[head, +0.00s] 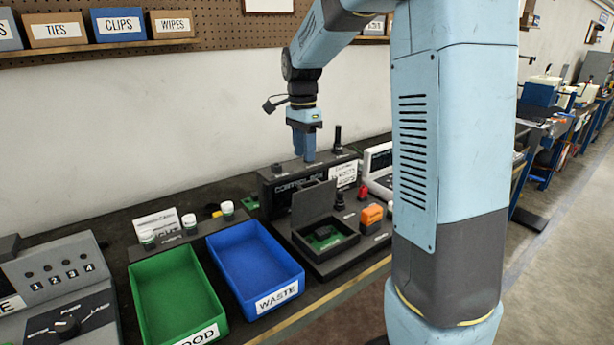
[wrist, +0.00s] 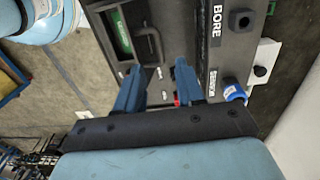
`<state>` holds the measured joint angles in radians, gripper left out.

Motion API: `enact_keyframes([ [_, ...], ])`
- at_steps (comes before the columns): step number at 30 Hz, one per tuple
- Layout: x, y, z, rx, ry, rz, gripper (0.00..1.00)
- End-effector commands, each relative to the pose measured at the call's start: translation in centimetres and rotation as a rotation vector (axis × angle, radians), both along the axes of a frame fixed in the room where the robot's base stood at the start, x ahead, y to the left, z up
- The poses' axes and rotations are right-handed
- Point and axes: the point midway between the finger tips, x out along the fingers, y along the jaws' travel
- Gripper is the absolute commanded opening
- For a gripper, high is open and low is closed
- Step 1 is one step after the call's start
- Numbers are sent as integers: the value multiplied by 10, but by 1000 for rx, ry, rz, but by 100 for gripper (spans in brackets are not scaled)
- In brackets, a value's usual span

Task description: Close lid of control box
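The control box (head: 340,248) is a dark open box with a green board (head: 322,240) inside, on a black base at the bench's front. Its dark lid (head: 313,203) stands raised at the box's rear edge. My gripper (head: 304,157) points down behind and above the lid, over the back panel labelled as a controller, apart from the lid. In the wrist view its two blue fingers (wrist: 158,66) are spread with nothing between them. The green board (wrist: 120,30) shows beyond the fingers, inside the box. The lid's exact edge is hard to tell there.
A blue WASTE bin (head: 252,265) and a green bin (head: 178,295) stand left of the box. An orange switch block (head: 371,214) and dark knobs sit right of it. A black post (head: 338,138) rises on the back panel beside my gripper.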

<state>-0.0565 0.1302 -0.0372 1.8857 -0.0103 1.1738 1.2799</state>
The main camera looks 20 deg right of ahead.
Motion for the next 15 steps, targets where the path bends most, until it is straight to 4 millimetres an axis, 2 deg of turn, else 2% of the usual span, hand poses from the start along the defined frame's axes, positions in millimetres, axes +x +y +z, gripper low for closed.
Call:
enact_keyframes([
  [6, -2, -1, -39, 0, 2, 1, 38],
  [15, -4, -1, -74, 0, 1, 1, 38],
])
